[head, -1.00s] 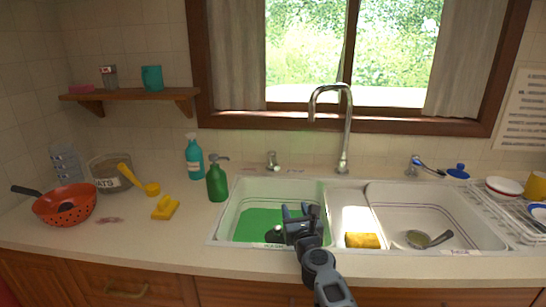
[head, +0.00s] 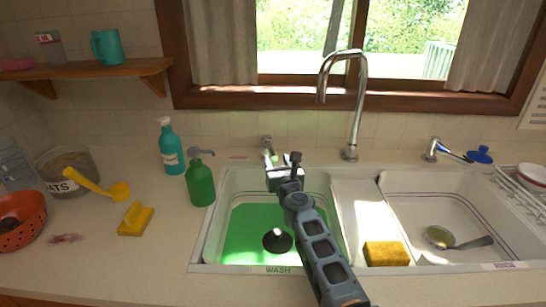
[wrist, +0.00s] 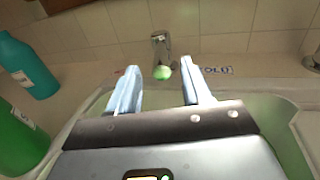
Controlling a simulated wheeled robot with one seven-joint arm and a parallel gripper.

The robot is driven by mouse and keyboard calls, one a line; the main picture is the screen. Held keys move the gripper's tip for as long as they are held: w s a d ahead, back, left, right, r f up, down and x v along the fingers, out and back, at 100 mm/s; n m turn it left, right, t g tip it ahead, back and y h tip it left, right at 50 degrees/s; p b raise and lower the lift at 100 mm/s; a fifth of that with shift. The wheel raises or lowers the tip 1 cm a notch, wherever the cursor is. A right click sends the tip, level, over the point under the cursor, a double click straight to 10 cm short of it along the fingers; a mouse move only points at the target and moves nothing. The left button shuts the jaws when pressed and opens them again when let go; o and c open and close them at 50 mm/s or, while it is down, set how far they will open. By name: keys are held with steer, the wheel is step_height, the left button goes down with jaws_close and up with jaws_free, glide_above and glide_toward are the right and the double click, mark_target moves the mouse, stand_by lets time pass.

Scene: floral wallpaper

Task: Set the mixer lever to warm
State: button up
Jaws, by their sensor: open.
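The mixer lever (head: 268,147) is a small chrome fitting on the counter behind the left basin. In the wrist view its metal body (wrist: 161,45) stands against the tiles, and a pale green rounded end (wrist: 163,73) faces me. A red mark (wrist: 118,72) lies to its left and a blue cold label (wrist: 216,70) to its right; the green end appears roughly midway between them. My gripper (head: 284,167) is open above the back of the left basin. In the wrist view its two fingers (wrist: 158,70) frame the green end, which appears beyond the tips; contact is not visible.
A tall chrome spout (head: 356,100) rises to the right. A green soap bottle (head: 200,182) and a teal spray bottle (head: 171,150) stand left of the basin. A yellow sponge (head: 386,254) sits on the divider. Another tap with a blue handle (head: 450,154) is farther right.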

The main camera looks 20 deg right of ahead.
mark_target(275, 158)
steer(key=w+b, duration=0.2)
steer(key=w, duration=0.1)
steer(key=shift+w+d+f, duration=0.15)
steer(key=shift+w+f, duration=0.05)
steer(key=shift+w, duration=0.1)
steer(key=shift+w+r+b, duration=0.2)
steer(key=shift+w+b, duration=0.3)
steer(key=shift+w, duration=0.15)
steer(key=shift+c, duration=0.5)
jaws_close()
